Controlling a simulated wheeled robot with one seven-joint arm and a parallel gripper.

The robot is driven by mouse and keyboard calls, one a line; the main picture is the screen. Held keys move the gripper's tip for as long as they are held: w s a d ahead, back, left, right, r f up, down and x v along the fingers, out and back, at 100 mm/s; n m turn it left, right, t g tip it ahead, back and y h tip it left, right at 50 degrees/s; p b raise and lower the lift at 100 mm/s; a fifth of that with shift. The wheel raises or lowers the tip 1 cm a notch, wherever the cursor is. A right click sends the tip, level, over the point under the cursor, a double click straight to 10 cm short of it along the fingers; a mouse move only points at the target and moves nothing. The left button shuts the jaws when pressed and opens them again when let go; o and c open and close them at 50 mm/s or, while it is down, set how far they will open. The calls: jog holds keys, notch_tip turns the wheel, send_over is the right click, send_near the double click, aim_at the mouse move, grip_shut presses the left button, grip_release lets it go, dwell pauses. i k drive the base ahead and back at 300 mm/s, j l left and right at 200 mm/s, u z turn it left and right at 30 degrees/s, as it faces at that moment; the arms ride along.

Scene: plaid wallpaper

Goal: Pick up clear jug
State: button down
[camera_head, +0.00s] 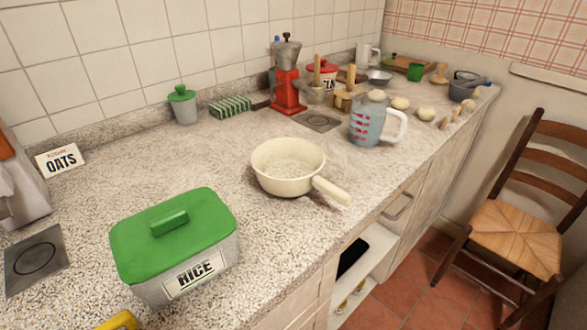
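The clear jug (366,123) stands upright on the speckled counter, right of centre in the head view. It is see-through bluish grey with red markings on its side and a pale handle on its right. A pale round thing shows at its top; I cannot tell whether it is in the jug or behind it. My gripper is not in view.
A cream saucepan (286,183) stands in front of the jug, its handle toward the counter's front edge. A green-lidded rice box (172,245) is nearer. A red grinder (288,90), wooden-handled items and several pale round items surround the jug. A chair (515,240) stands right.

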aim_at(369, 111)
jog(key=i+l, duration=0.1)
jog(key=l, duration=0.35)
jog(key=i+l, duration=0.1)
jog(key=l, duration=0.3)
jog(key=i+l, duration=0.1)
jog(key=l, duration=0.35)
jog(key=l+u, duration=0.15)
jog(key=u, duration=0.35)
jog(key=l+u, duration=0.2)
jog(key=u, duration=0.25)
jog(key=l+u, duration=0.15)
jog(key=u, duration=0.35)
jog(key=i+l+u, duration=0.1)
jog(key=l+u, duration=0.25)
jog(key=i+l, duration=0.15)
jog(key=l, duration=0.15)
